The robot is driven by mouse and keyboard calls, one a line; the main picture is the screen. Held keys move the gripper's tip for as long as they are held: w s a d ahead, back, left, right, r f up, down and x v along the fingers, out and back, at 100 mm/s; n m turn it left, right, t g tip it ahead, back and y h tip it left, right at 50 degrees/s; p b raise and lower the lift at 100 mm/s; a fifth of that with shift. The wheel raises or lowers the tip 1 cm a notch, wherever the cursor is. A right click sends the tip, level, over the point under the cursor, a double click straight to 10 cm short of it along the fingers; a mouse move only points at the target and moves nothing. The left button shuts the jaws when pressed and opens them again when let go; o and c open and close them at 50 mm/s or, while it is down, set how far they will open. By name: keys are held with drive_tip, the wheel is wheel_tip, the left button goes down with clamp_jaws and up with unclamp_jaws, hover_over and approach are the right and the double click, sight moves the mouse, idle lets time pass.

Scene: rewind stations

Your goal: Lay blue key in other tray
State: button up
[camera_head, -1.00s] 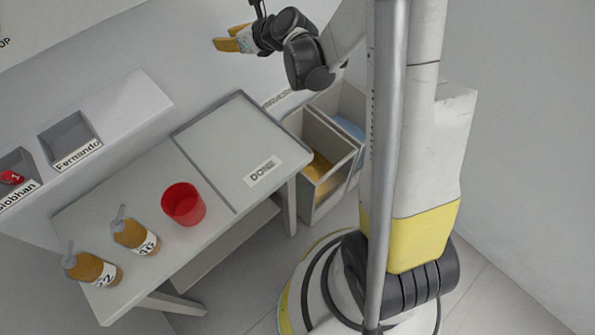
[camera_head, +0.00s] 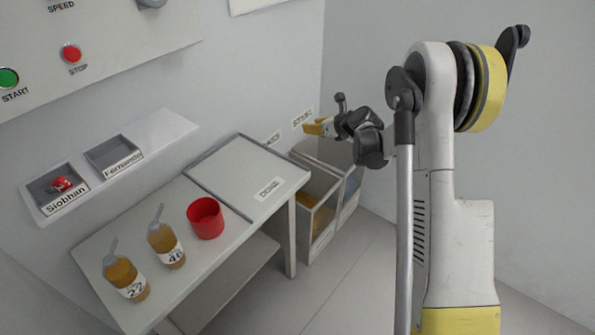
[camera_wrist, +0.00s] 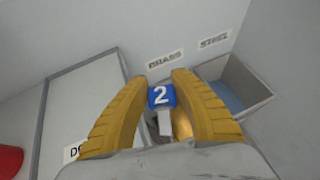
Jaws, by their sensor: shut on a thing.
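My gripper (camera_head: 312,127) is raised beyond the right end of the table. In the wrist view its yellow fingers (camera_wrist: 162,85) are shut on the blue key (camera_wrist: 161,97), a blue tag marked 2 with a grey part below it. The key cannot be made out in the head view. Two labelled trays sit on a white wall shelf, far left of my gripper. The Siobhan tray (camera_head: 75,199) holds a red key (camera_head: 62,184). The Fernando tray (camera_head: 131,163) looks empty.
The table (camera_head: 236,225) below the shelf carries a red cup (camera_head: 205,218), two amber bottles (camera_head: 125,279) (camera_head: 166,246) and a DONE area (camera_head: 247,172). Bins (camera_head: 322,217) stand right of it, under BRASS and STEEL labels. A control panel (camera_head: 110,35) hangs above the shelf.

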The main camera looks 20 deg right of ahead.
drive_tip(key=b, duration=0.4)
hover_over(286, 165)
wheel_tip(286, 165, down, 6)
drive_tip(key=shift+w+d+f, duration=0.1)
wheel_tip(286, 165, down, 4)
drive_tip(key=shift+f+b, duration=0.1)
drive_tip(key=shift+b, duration=1)
drive_tip(key=shift+f, duration=0.3)
drive_tip(key=shift+f, duration=0.15)
